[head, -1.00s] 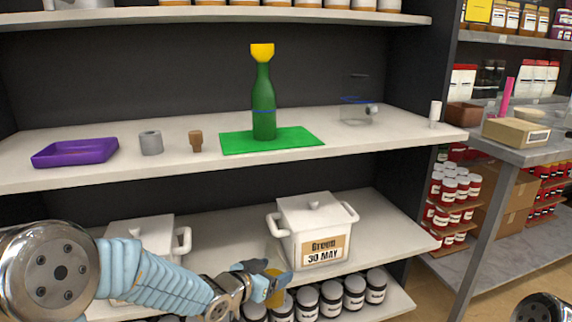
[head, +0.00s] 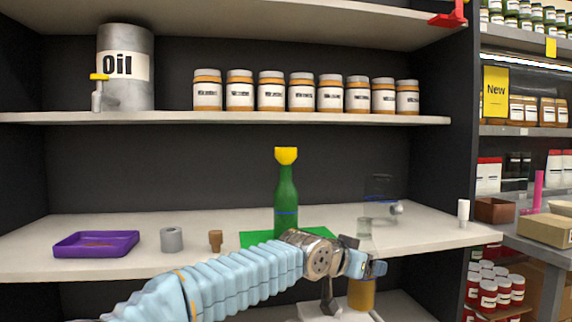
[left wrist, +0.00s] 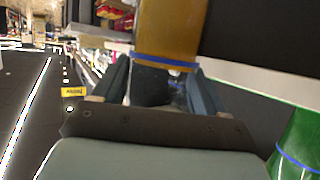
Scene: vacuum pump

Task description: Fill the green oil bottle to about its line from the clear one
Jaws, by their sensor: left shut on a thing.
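The green bottle (head: 286,205) stands upright on a green mat (head: 252,238) on the middle shelf, with a yellow funnel (head: 286,155) in its mouth and a blue line around its body. It shows at the lower right of the left wrist view (left wrist: 302,140). My left gripper (head: 362,265) is at the shelf's front edge, right of the green bottle. It is shut on a clear bottle of amber oil (head: 361,295), whose amber part shows below the fingers; in the left wrist view (left wrist: 170,28) a blue band rings it. My right gripper is out of view.
A clear vessel (head: 380,185) with a blue line and grey knob stands right of the mat. A brown stopper (head: 215,240), grey ring (head: 171,239) and purple tray (head: 95,244) are at left. A small white cylinder (head: 463,211) stands far right.

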